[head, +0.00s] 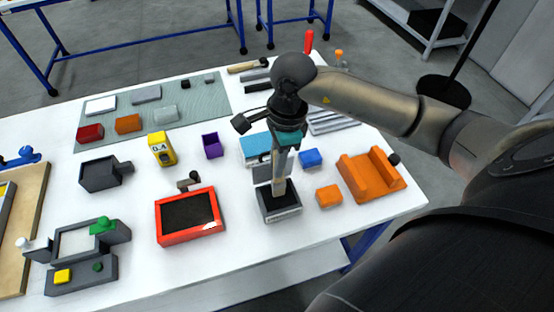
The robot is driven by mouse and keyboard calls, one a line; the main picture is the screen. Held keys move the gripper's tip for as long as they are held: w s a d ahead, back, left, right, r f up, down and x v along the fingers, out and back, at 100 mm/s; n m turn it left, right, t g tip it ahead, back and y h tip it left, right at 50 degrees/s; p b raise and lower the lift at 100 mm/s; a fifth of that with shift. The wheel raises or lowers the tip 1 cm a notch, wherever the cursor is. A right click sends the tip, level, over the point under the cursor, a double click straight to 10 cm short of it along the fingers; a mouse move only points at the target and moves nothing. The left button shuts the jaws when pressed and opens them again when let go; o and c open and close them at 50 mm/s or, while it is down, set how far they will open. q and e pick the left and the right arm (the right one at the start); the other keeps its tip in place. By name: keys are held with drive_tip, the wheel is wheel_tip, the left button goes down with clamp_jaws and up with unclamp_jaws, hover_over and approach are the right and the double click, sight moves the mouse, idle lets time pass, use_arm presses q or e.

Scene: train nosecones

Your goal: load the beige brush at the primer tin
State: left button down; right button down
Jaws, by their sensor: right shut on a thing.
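My right gripper (281,172) reaches down from above and is shut on the beige brush (279,187). The brush points down, nearly upright. Its lower end meets the dark opening of a small grey box-shaped container (284,215), which looks like the primer tin, with a light label on its front. I cannot tell how deep the brush tip sits, or whether it touches the dark contents. The gripper hides the upper part of the brush. My left gripper does not show.
A red-framed tray (190,234) stands left of the container. An orange block (328,196), a blue block (311,158) and an orange cradle (371,188) stand to the right. A light blue box (255,147) is just behind. White table (225,262) is clear in front.

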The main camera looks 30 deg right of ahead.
drive_tip(key=shift+s+f+b, duration=0.1)
drive_tip(key=shift+f+b, duration=0.55)
drive_tip(key=shift+b, duration=0.1)
idle(2.0)
drive_tip(key=shift+r, duration=0.1)
drive_tip(key=shift+r+p, duration=2.2)
drive_tip(key=shift+r, duration=1.35)
drive_tip(key=shift+f, duration=0.1)
